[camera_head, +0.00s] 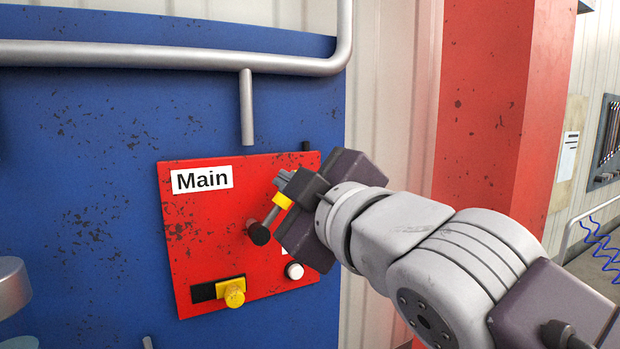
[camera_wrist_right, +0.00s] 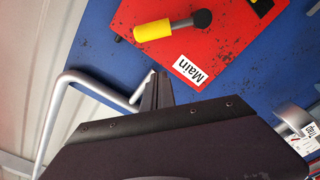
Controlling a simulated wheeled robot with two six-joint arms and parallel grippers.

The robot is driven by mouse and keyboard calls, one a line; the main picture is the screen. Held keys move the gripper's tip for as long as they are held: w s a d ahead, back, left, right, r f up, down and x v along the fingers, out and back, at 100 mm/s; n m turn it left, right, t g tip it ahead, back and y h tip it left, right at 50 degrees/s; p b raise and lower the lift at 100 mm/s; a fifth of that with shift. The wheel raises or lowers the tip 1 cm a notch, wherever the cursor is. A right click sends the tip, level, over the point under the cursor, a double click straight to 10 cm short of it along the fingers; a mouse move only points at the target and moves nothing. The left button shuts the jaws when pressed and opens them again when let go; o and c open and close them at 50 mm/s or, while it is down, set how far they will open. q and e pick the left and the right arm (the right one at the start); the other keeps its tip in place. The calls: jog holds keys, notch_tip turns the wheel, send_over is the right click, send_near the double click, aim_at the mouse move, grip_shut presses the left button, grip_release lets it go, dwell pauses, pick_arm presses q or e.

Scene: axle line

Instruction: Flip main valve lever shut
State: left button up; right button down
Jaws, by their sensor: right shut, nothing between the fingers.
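The main valve lever (camera_head: 283,201) has a yellow end, a grey rod and a black round end. It is on a red panel (camera_head: 190,250) labelled "Main" and slants up to the right in the head view. My right gripper (camera_head: 281,179) is shut and empty beside the yellow end, hiding part of it. In the right wrist view the lever (camera_wrist_right: 153,30) shows whole, beyond my shut fingertips (camera_wrist_right: 157,74), with a visible gap between them in the picture. Whether they touch cannot be told. My left gripper is not in view.
A yellow knob on a slot (camera_head: 234,293) and a white button (camera_head: 294,271) sit low on the panel. A grey pipe (camera_head: 200,58) runs above, with a short rod (camera_head: 246,105) hanging down. A red column (camera_head: 480,110) stands right of the blue board (camera_head: 80,150).

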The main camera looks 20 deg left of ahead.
aim_at(278, 207)
jog(key=w+a+f+p, duration=0.2)
jog(key=w+a+p, duration=0.2)
jog(key=w, duration=0.3)
jog(key=shift+a+f+p, duration=0.15)
jog(key=shift+p, duration=0.4)
jog(key=shift+w+a, duration=0.1)
jog(key=shift+f, duration=0.1)
